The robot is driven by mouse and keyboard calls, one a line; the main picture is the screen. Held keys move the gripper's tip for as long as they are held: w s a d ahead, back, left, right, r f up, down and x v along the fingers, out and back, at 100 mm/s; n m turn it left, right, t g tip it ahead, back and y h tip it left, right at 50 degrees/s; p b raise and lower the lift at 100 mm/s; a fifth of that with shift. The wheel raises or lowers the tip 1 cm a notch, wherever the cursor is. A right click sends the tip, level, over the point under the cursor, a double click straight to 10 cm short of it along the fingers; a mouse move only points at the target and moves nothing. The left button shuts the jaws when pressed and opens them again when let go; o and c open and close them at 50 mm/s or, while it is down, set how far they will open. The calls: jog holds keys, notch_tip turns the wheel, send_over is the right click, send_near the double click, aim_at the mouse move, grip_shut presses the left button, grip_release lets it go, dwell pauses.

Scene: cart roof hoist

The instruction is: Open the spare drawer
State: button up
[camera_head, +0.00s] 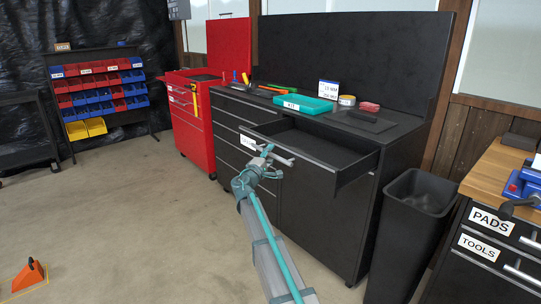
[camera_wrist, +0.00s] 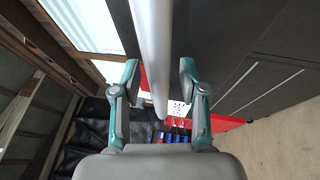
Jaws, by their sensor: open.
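The drawer (camera_head: 312,145) at the top right of the black cabinet (camera_head: 318,205) stands pulled out, and its inside looks empty. Its front carries a white label (camera_head: 247,143), partly covered by my gripper, so I cannot read it. My gripper (camera_head: 271,155) is at the left part of the drawer's front, by its handle (camera_head: 315,162). In the wrist view, the pale handle bar (camera_wrist: 152,40) runs between the two open fingers of my gripper (camera_wrist: 158,80). A gap shows on both sides, so the fingers do not visibly clamp it.
A teal KIT case (camera_head: 303,104) and small items lie on the cabinet top. A black bin (camera_head: 412,205) stands right of the cabinet, beside drawers labelled PADS and TOOLS (camera_head: 486,249). A red cabinet (camera_head: 190,120) is at left.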

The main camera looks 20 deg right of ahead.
jog(key=v, duration=1.1)
jog(key=shift+s+a, duration=0.2)
jog(key=shift+s, duration=0.1)
jog(key=shift+f, duration=0.1)
jog(key=s+d+f+m+g+y, duration=0.15)
jog(key=s+f+g, duration=0.25)
jog(key=s+f, duration=0.65)
jog(key=s+f+m+g+y, duration=0.35)
jog(key=s+f, duration=0.25)
jog(key=f, duration=1)
jog(key=s+d+f+m+g+y, duration=0.1)
jog(key=s+f+g, duration=0.3)
jog(key=s+f, duration=0.7)
jog(key=s+a+f+m+g+y, duration=0.25)
jog(key=s+f, duration=0.45)
jog(key=s, duration=0.6)
jog(key=s+a+f+m+g+y, duration=0.15)
jog(key=s+f+g, duration=0.4)
jog(key=s, duration=0.85)
jog(key=s+a+f+m+g+y, duration=0.1)
jog(key=s+f+g+y, duration=0.15)
jog(key=s+f, duration=0.85)
notch_tip(320, 180, up, 16)
jog(key=s+p, duration=0.2)
jog(key=p, duration=1.2)
jog(key=shift+s+f+y, duration=0.15)
jog(key=shift+s+y, duration=0.1)
jog(key=shift+y, duration=0.2)
